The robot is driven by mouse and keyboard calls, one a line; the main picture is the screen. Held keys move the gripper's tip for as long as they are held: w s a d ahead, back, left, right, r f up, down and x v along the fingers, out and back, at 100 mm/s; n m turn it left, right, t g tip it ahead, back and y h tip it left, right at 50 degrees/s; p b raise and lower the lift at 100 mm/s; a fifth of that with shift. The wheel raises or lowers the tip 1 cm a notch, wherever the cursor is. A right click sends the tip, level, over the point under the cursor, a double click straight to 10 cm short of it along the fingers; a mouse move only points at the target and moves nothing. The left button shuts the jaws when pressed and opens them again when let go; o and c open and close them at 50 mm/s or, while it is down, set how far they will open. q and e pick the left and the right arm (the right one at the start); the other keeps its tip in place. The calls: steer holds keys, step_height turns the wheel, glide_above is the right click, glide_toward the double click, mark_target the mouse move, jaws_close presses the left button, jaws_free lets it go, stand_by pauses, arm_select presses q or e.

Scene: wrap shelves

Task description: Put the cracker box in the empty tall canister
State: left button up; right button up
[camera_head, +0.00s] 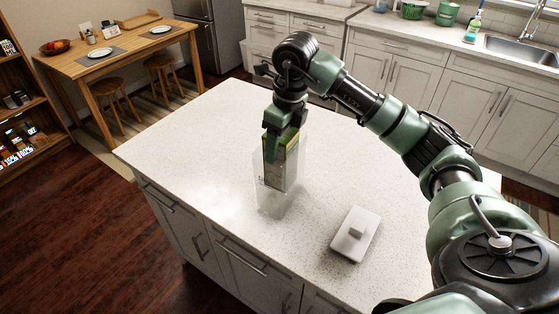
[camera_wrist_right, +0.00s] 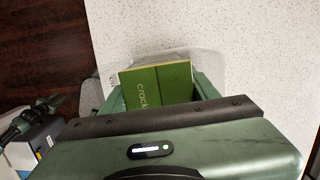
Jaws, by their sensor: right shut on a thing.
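The cracker box (camera_head: 281,160) is green and upright in the head view. My right gripper (camera_head: 283,137) is shut on its top end from above. The tall canister (camera_head: 270,204) is clear and stands on the island counter. The box's lower part appears to be inside the canister, with the bottom of the box above the canister's floor. In the right wrist view the green box (camera_wrist_right: 157,84) shows lettering, and the clear canister rim (camera_wrist_right: 203,60) surrounds it.
A white lid with a raised handle (camera_head: 356,235) lies on the island counter (camera_head: 205,130) to the right of the canister. The counter is otherwise clear. A wooden table (camera_head: 120,48) with stools stands at the back left, and a sink (camera_head: 525,48) is at the far right.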

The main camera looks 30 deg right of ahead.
mark_target(279, 165)
step_height(279, 165, down, 3)
steer(key=shift+r, duration=0.2)
step_height(279, 165, down, 3)
steer(key=shift+f+p, duration=0.1)
steer(key=shift+p, duration=0.6)
steer(key=shift+f, duration=0.3)
steer(key=shift+f+b, duration=0.15)
steer(key=shift+b, duration=0.15)
steer(key=o, duration=1.6)
steer(key=shift+o, duration=0.2)
